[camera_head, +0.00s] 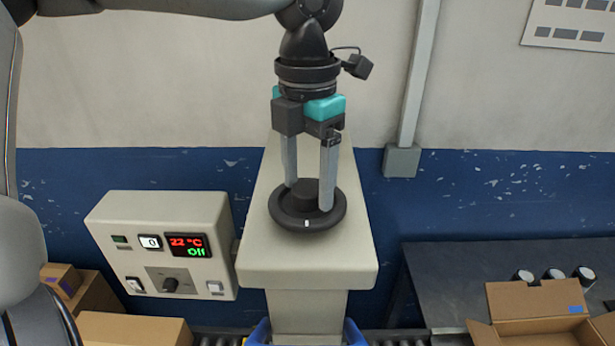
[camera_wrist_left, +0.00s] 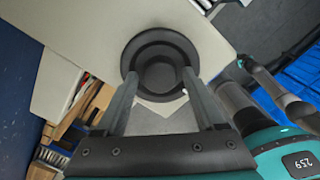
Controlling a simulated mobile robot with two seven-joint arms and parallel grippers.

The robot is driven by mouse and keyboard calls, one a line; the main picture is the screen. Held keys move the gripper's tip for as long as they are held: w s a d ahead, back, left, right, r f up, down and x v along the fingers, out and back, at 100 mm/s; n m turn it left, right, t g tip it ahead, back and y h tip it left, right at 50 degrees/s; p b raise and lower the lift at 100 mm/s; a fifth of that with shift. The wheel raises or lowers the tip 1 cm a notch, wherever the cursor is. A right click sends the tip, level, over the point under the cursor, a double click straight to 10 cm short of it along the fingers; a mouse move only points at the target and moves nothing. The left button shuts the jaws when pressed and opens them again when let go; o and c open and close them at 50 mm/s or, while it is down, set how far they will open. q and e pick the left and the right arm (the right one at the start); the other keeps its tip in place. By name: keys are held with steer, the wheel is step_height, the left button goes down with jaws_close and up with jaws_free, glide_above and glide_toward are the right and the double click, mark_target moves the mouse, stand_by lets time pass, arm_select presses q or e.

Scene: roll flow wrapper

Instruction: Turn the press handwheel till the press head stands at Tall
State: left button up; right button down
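The black press handwheel (camera_head: 306,217) lies flat on top of the beige press column (camera_head: 307,262), with a raised round hub (camera_head: 306,190) and a white mark on its front rim. It also shows in the left wrist view (camera_wrist_left: 160,47). My left gripper (camera_head: 309,197) points straight down over the wheel, its two grey fingers apart on either side of the hub. In the left wrist view the fingertips (camera_wrist_left: 159,76) stand wide around the hub; contact with it is not clear. The press head and any Tall marking are not visible. My right gripper is not in view.
A control box (camera_head: 165,245) with a red and green display stands left of the column. Cardboard boxes (camera_head: 135,328) lie at lower left.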

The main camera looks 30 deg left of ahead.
mark_target(307, 188)
arm_select(q)
steer(key=shift+o, duration=0.7)
steer(key=shift+r, duration=0.1)
step_height(307, 188, up, 15)
stand_by(0.6)
